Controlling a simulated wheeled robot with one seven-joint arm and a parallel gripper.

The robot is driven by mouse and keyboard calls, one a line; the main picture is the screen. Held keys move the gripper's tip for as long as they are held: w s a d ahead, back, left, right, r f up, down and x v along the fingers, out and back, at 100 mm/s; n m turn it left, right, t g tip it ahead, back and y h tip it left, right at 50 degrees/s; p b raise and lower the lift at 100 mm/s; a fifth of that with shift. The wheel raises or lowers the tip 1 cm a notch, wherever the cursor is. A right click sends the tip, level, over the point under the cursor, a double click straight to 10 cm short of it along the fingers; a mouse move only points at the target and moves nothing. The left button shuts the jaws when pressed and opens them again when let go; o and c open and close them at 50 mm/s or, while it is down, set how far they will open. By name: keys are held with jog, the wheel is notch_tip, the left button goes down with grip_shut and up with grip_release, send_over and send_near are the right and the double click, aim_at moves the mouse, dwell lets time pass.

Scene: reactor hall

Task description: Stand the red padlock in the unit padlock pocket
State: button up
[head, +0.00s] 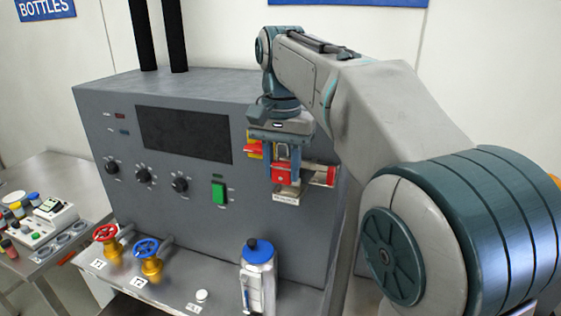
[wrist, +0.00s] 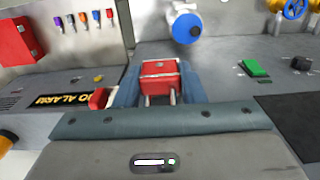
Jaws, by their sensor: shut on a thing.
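The red padlock (head: 283,174) is held between the two blue fingers of my gripper (head: 284,165), in front of the right part of the grey unit's face. In the wrist view the padlock (wrist: 160,69) sits between the fingertips, its metal shackle legs towards my gripper (wrist: 159,85). In the head view its body hangs below the shackle, roughly upright. Just below it is a pale labelled pocket (head: 286,196) on the unit's face. The padlock and fingers hide much of the pocket; I cannot tell whether the padlock touches it or is inside.
A blue-capped bottle (head: 259,270) stands below on the ledge. The green button (head: 219,193) and valve handwheels (head: 147,249) lie further left.

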jog(key=shift+w+d+f+b, duration=0.1)
jog(key=shift+w+d+f, duration=0.15)
jog(key=shift+w+f, duration=0.4)
jog(key=shift+w+d+f+b, duration=0.15)
jog(key=shift+w+d+f, duration=0.1)
jog(key=shift+w+f, duration=0.35)
jog(key=shift+w+d+f+b, duration=0.1)
jog(key=shift+w+d+f, duration=0.15)
jog(key=shift+w+f, duration=0.4)
